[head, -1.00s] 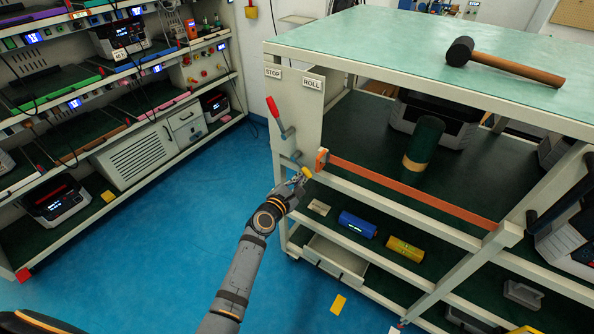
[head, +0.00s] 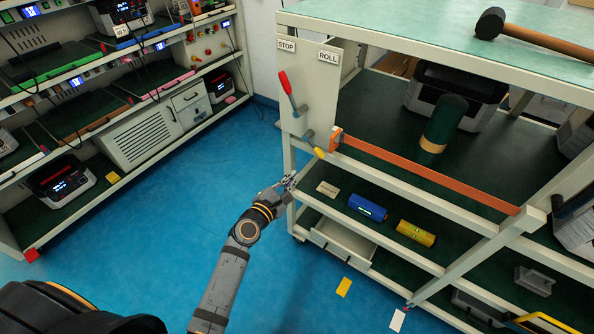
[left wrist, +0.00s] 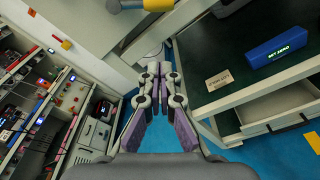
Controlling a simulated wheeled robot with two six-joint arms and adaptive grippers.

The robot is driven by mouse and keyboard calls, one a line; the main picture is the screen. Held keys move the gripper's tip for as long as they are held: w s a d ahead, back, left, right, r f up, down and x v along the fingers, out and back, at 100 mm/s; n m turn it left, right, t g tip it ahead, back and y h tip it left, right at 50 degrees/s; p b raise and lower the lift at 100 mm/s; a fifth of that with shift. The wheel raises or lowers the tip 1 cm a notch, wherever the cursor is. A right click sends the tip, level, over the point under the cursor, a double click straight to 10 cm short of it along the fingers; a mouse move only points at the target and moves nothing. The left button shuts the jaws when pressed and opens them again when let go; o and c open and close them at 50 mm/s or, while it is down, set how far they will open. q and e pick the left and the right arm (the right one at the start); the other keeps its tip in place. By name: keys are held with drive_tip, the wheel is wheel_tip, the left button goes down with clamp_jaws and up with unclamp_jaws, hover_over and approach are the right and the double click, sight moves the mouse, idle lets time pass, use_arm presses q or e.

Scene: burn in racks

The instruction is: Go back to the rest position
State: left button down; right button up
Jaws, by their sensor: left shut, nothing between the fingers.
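My left gripper (head: 287,184) is shut and empty in the head view. It is beside the left end of the cart (head: 312,108), apart from the lower yellow-tipped lever (head: 319,152) on the cart's end panel. In the left wrist view its closed fingers (left wrist: 158,72) point away from the camera with nothing between them. My right gripper is out of view.
The end panel carries STOP and ROLL labels and a red-handled lever (head: 286,84). An orange bar (head: 430,174) crosses the cart front. A mallet (head: 530,38) lies on top. Racks (head: 140,110) stand at left; blue floor (head: 150,230) between is clear.

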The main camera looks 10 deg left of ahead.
use_arm(q)
drive_tip(key=s+a+f+m+g+y+p, duration=0.3)
drive_tip(key=s+f+m, duration=0.5)
drive_tip(key=f, duration=0.7)
drive_tip(key=s+a+f+m+g+p, duration=0.15)
drive_tip(key=s+f+m+g, duration=0.35)
drive_tip(key=s+f, duration=0.7)
drive_tip(key=s+a+f+m+g, duration=0.2)
drive_tip(key=s+f+m, duration=0.2)
drive_tip(key=s, duration=0.4)
drive_tip(key=s+a+f+m+g+y+p, duration=0.1)
drive_tip(key=s+a+f+m+g, duration=0.1)
drive_tip(key=s, duration=0.7)
drive_tip(key=s+a+f+m+g+y+p, duration=0.1)
drive_tip(key=s+a+f+m+g, duration=0.2)
drive_tip(key=s+f+m, duration=0.3)
wheel_tip(320, 180, down, 3)
drive_tip(key=s+a, duration=0.1)
drive_tip(key=s, duration=0.2)
drive_tip(key=shift+r+m, duration=0.15)
drive_tip(key=shift+m, duration=0.25)
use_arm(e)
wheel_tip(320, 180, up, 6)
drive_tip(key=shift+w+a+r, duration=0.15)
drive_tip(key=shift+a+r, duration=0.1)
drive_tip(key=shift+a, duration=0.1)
